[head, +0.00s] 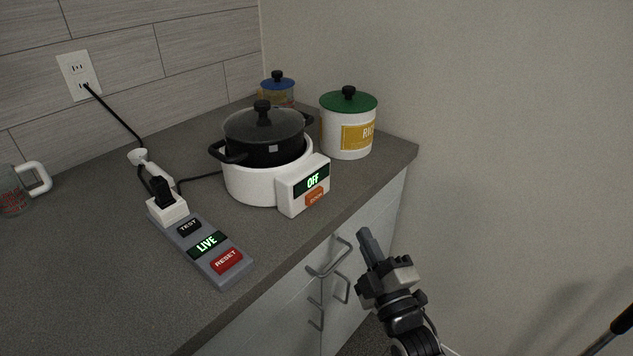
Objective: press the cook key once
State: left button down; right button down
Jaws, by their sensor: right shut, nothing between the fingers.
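The cook key (315,196) is a small orange key on the white control box at the front of the coil stove (252,183). Above it the stove's display (313,179) reads OFF in green. A black lidded pot (264,139) sits on the stove. My right gripper (366,235) is shut and empty, in front of the counter edge, right of and below the key in the picture and apart from it. My left gripper is not in view.
A grey power strip (205,247) with TEST, a LIVE display and RESET lies left of the stove. A black plug and cord connect there; another cord reaches the wall outlet (79,75). A green-lidded canister (348,130), blue-lidded jar (278,91) and mug (13,192) stand around.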

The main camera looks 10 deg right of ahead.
aim_at(331, 219)
jog(key=shift+w+d+r+n+t, duration=0.15)
jog(key=shift+w+r+n+t, duration=0.15)
jog(key=shift+r, duration=0.25)
jog(key=shift+w+d+r+n+t, duration=0.1)
jog(key=shift+w+r+n+t, duration=0.15)
jog(key=shift+r, duration=0.25)
jog(key=w+a+b, duration=0.1)
jog(key=w+a, duration=0.1)
jog(key=w+a+b, duration=0.2)
jog(key=w, duration=0.1)
jog(key=shift+w+a+f, duration=0.1)
jog(key=shift+w+a, duration=0.05)
jog(key=shift+w+a+b, duration=0.4)
jog(key=shift+w+a, duration=0.15)
jog(key=shift+w, duration=0.15)
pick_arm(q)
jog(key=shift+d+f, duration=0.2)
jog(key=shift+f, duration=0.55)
